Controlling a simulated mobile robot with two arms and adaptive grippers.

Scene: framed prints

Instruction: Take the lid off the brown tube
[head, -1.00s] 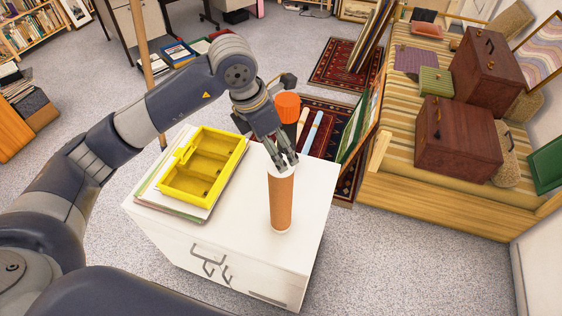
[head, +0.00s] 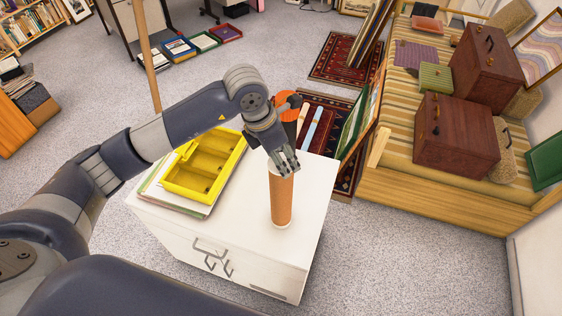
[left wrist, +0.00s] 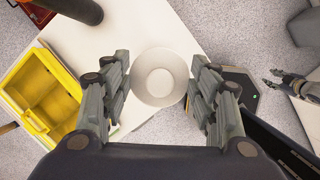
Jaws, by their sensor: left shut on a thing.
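The brown tube (head: 281,203) stands upright on the white cabinet (head: 312,200), with a white rim at its foot. In the left wrist view its round white lid (left wrist: 159,77) faces the camera and hides the tube below. My left gripper (head: 286,168) is over the tube's top, its fingers pointing down and shut on the lid from both sides. The fingers hide most of the lid in the head view. My right gripper (left wrist: 276,79) shows at the right of the left wrist view, fingers apart and empty, away from the tube.
A yellow compartment tray (head: 205,165) lies on a stack of boards (head: 165,199) at the cabinet's left. A dark object with an orange top (head: 288,100) is behind my left wrist. A striped daybed (head: 400,140) with brown cases stands right. The cabinet's front right top is clear.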

